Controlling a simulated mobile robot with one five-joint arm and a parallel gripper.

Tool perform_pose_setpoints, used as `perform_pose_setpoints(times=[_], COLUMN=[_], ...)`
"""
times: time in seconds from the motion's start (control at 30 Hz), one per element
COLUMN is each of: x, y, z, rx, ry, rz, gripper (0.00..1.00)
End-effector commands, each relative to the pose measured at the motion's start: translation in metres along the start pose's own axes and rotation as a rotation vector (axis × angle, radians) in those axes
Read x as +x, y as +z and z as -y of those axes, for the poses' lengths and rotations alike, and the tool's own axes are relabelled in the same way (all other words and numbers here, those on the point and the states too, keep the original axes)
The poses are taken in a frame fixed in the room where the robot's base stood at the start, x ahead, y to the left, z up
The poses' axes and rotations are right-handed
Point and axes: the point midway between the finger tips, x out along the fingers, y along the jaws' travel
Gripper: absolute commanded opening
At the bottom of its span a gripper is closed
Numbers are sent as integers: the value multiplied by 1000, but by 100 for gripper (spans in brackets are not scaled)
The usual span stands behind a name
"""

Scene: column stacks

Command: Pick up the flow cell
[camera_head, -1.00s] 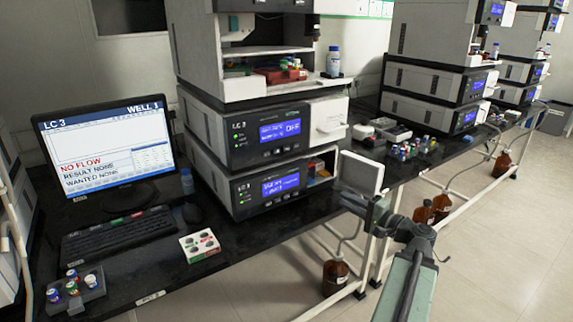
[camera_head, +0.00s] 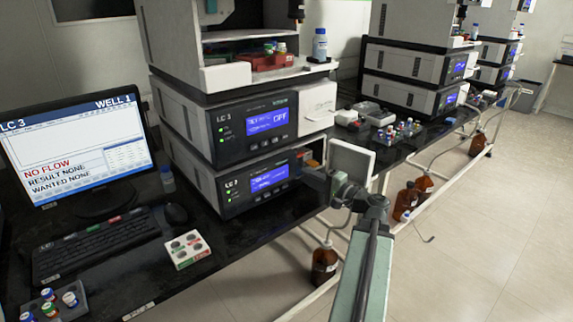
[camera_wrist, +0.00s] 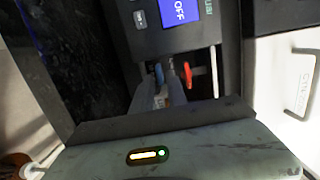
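The lower LC 3 module (camera_head: 235,185) has an open bay at its right front. In the wrist view, my gripper (camera_wrist: 161,82) reaches into this bay, its two dark grey fingers apart. Small blue and pale parts (camera_wrist: 159,98) show between and beyond the fingers. One may be the flow cell, but I cannot tell which, or whether the fingers touch it. A red-orange part (camera_wrist: 188,73) stands just right of the fingers. In the head view, my gripper is at the bay, and my arm hides much of the opening.
A pale open door panel (camera_head: 350,163) stands right of the bay, close to my wrist. A white block with dark wells (camera_head: 186,249), a keyboard (camera_head: 90,243) and a vial rack (camera_head: 72,307) lie on the black bench. Brown bottles (camera_head: 325,262) stand below.

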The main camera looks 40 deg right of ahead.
Motion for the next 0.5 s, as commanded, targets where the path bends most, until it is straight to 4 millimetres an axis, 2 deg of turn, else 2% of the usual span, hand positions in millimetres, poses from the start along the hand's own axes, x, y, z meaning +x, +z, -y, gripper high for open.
perform_pose_setpoints(times=[0.13, 0.37, 0.4, 0.43, 0.5], x=[26, 29, 29, 29, 29], y=[0, 0, 0, 0, 0], z=[0, 0, 0, 0, 0], rx=[0, 0, 0, 0, 0], ry=[0, 0, 0, 0, 0], rz=[3, -1, -1, -1, -1], gripper=[18, 18, 7, 0, 0])
